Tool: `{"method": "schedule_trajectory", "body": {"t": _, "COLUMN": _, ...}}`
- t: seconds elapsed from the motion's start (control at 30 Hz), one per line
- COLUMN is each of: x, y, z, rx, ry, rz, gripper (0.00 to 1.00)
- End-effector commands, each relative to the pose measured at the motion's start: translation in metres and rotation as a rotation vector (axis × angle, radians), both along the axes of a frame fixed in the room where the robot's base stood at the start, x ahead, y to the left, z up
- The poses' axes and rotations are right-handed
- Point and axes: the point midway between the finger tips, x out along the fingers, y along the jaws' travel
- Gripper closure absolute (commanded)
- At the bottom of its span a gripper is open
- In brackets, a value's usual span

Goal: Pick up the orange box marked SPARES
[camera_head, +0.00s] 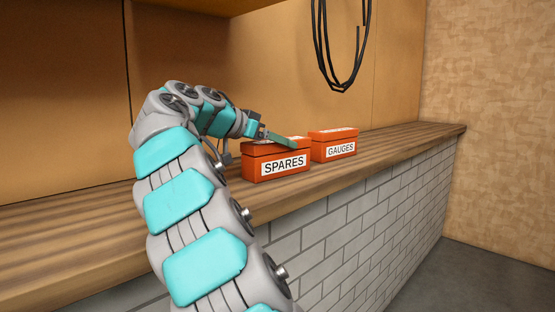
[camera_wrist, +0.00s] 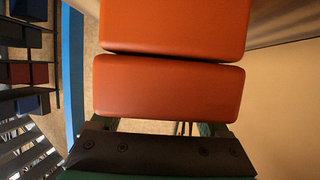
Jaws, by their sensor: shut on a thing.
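The orange box marked SPARES (camera_head: 276,162) sits on the wooden counter, its label facing the front edge. My gripper (camera_head: 279,139) reaches over it from the left, with a finger along the top of the box. In the wrist view an orange box (camera_wrist: 170,88) fills the middle, close in front of my gripper (camera_wrist: 168,126), whose fingers are partly hidden by it. My gripper is shut on this box. The box appears level, and I cannot see a gap between it and the counter.
A second orange box marked GAUGES (camera_head: 334,148) stands just right of the SPARES box on the wooden counter (camera_head: 400,138). A loop of black cable (camera_head: 342,75) hangs above. The counter is clear to the right. A white brick front (camera_head: 370,205) drops below its edge.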

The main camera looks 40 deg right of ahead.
Motion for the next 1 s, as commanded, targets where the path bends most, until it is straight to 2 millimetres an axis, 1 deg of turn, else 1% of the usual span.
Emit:
{"method": "schedule_trajectory", "body": {"t": 0.03, "x": 0.0, "y": 0.0, "z": 0.0, "rx": 0.0, "ry": 0.0, "rz": 0.0, "gripper": 0.89}}
{"method": "schedule_trajectory", "body": {"t": 0.13, "x": 0.0, "y": 0.0, "z": 0.0, "rx": 0.0, "ry": 0.0, "rz": 0.0, "gripper": 1.0}}
{"method": "schedule_trajectory", "body": {"t": 0.67, "x": 0.0, "y": 0.0, "z": 0.002, "rx": -0.002, "ry": 0.0, "rz": 0.001, "gripper": 1.0}}
{"method": "schedule_trajectory", "body": {"t": 1.0, "x": 0.001, "y": 0.0, "z": 0.016, "rx": -0.001, "ry": -0.002, "rz": 0.001, "gripper": 1.0}}
